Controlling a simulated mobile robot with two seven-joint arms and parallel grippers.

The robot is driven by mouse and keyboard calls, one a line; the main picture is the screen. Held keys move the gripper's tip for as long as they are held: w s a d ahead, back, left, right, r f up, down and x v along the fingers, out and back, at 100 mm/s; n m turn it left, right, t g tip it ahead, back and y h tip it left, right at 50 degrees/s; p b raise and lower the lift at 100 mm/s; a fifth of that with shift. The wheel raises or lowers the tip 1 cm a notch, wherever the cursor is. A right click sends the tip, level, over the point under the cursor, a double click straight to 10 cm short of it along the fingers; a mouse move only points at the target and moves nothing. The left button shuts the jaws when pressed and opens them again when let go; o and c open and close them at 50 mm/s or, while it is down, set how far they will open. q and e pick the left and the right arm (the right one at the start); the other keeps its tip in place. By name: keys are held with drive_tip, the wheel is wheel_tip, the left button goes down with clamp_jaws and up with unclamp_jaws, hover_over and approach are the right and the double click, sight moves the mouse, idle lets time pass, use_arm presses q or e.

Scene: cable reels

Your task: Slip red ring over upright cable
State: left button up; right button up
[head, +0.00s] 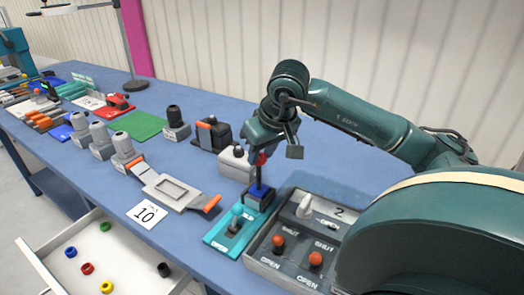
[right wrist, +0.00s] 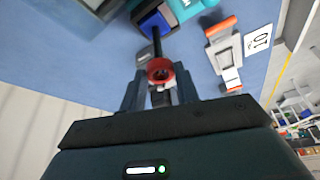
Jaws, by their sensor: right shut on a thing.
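My right gripper (head: 268,152) is shut on the red ring (head: 261,159); the gripper (right wrist: 160,92) and the ring (right wrist: 159,66) also show in the right wrist view. The dark upright cable (head: 259,174) stands in a blue block (head: 260,191) on a teal plate (head: 222,238). In the wrist view the cable (right wrist: 156,42) runs from the blue block (right wrist: 151,21) to the ring's edge. The ring is at the cable's top end; I cannot tell whether it is around the tip or just above it. My left gripper is not in view.
A grey switch panel (head: 300,258) stands right of the teal plate. A grey clamp with orange handles (head: 172,190) and a card marked 10 (head: 147,214) lie left. An open drawer (head: 110,262) at lower left holds several coloured rings. Grey and black devices (head: 210,132) stand behind.

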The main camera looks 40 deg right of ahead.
drive_tip(key=shift+f+b, duration=0.5)
drive_tip(key=shift+f, duration=0.25)
drive_tip(key=o, duration=1)
drive_tip(key=shift+o, duration=0.2)
